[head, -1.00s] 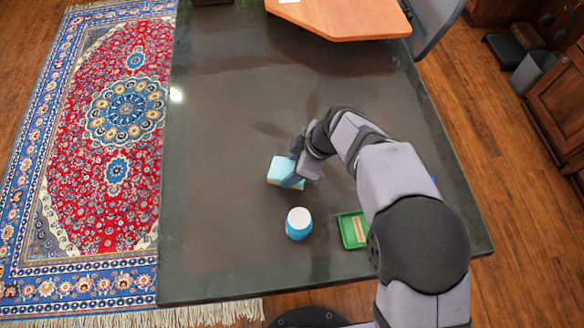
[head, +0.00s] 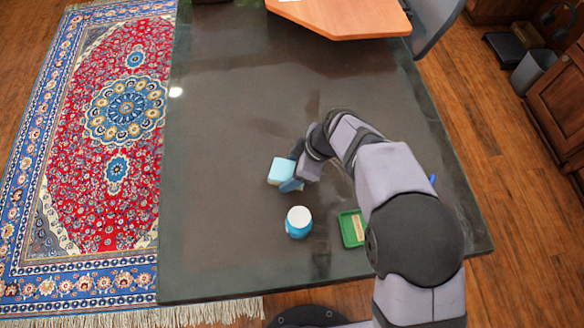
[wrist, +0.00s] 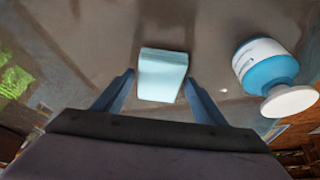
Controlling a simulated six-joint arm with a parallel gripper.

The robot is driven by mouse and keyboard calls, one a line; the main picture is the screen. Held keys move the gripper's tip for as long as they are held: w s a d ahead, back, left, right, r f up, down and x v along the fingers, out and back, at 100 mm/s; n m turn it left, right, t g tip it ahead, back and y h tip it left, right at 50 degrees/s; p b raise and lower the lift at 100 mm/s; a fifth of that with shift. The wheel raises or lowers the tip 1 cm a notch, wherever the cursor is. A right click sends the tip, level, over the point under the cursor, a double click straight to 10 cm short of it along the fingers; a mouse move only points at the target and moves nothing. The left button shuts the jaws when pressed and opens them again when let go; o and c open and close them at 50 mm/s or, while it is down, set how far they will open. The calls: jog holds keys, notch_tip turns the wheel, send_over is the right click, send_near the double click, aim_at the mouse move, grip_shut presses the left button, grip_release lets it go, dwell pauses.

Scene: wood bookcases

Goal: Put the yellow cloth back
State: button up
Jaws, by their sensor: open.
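No cloth that is clearly yellow shows. A pale blue, soft-edged block or folded cloth (head: 281,170) lies on the dark table; it also shows in the wrist view (wrist: 162,75). My gripper (head: 290,182) is at its near right side in the head view. In the wrist view my gripper (wrist: 158,78) is open, with one blue finger on each side of the block and small gaps between. A small green tray (head: 345,236) stands nearer me, with a flat yellowish-tan piece (head: 358,228) in it. Whether that piece is cloth, I cannot tell.
A blue jar with a white lid (head: 298,222) stands near the gripper, left of the tray; the wrist view shows it at right (wrist: 268,68). A small blue thing (head: 433,179) is partly hidden behind my arm.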

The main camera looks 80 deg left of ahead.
jog(key=b+v, duration=0.2)
jog(key=v, duration=1)
jog(key=w+d+m+t, duration=0.1)
jog(key=w+d+m, duration=0.35)
jog(key=w, duration=0.45)
jog(key=w+d+m+t, duration=0.1)
jog(key=w+d+m, duration=0.3)
jog(key=w, duration=0.5)
jog(key=w+d+m+t, duration=0.1)
jog(key=w+d+m, duration=0.75)
jog(key=d, duration=0.65)
jog(key=w+d+f+m+t, duration=0.1)
jog(key=w+d+m, duration=0.15)
jog(key=d, duration=0.55)
jog(key=w+d+f+m, duration=0.1)
jog(key=d+m, duration=0.3)
jog(key=d, duration=0.5)
jog(key=s+d+f+m+h, duration=0.1)
jog(key=s+d+m, duration=0.1)
jog(key=d+m, duration=0.2)
jog(key=s+d+m, duration=0.3)
jog(key=d+m, duration=0.1)
jog(key=d, duration=0.4)
jog(key=shift+s+f+h, duration=0.35)
jog(key=shift+h, duration=0.05)
jog(key=shift+d+r, duration=0.1)
notch_tip(320, 180, up, 5)
jog(key=p, duration=0.5)
